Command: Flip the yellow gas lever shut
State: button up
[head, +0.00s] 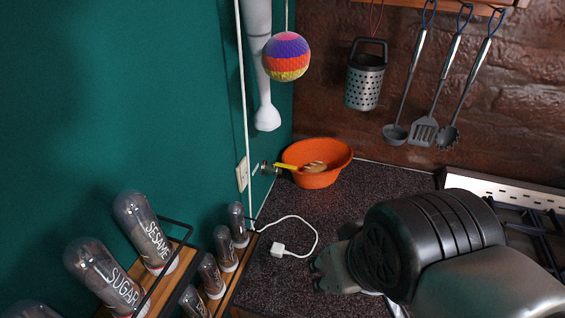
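The yellow gas lever (286,166) is a small bar on a metal valve (267,169) near the back corner, by the teal wall. It extends roughly sideways to the right, and its end overlaps the orange bowl in the picture. My arm reaches in from the lower right. My gripper (318,273) is above the dark counter, in front of and to the right of the lever, clearly apart from it. The wrist hides part of it, and its finger opening cannot be made out.
An orange bowl (318,178) with a wooden utensil stands just right of the lever. A white cable with a plug (278,249) lies on the counter (345,210). A striped ball (286,57) hangs above. Spice jars (145,232) line the left. A stove (525,215) is right.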

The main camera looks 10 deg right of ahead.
jog(key=shift+c, duration=0.9)
jog(key=shift+w+a+r, duration=0.1)
jog(key=shift+w+r, duration=0.1)
jog(key=shift+w, duration=0.05)
jog(key=shift+c, duration=0.7)
jog(key=w+r+g+y, duration=0.1)
jog(key=w, duration=0.2)
jog(key=w+a+r+m+g+y, duration=0.1)
jog(key=w, duration=0.3)
jog(key=w+a+r+g+y, duration=0.1)
jog(key=w, duration=0.2)
jog(key=shift+w+a+r+m+y, duration=0.1)
jog(key=shift+w+a+m+y, duration=0.1)
jog(key=shift+w+m+y, duration=0.15)
grip_shut()
jog(key=w+d+f+m+y, duration=0.1)
jog(key=w+d+f+y, duration=0.15)
jog(key=w, duration=0.45)
jog(key=w+d+f+y+p, duration=0.1)
jog(key=w+d+f+y, duration=0.2)
jog(key=w, duration=0.4)
jog(key=w+d+f+m+y, duration=0.1)
jog(key=w+d+y, duration=0.25)
jog(key=w, duration=0.45)
jog(key=w+d+f+t+y, duration=0.3)
jog(key=w+d+f+y, duration=0.1)
jog(key=d+f, duration=0.4)
jog(key=shift+d+f+y, duration=0.25)
jog(key=shift+d+y, duration=0.05)
jog(key=shift+y, duration=0.05)
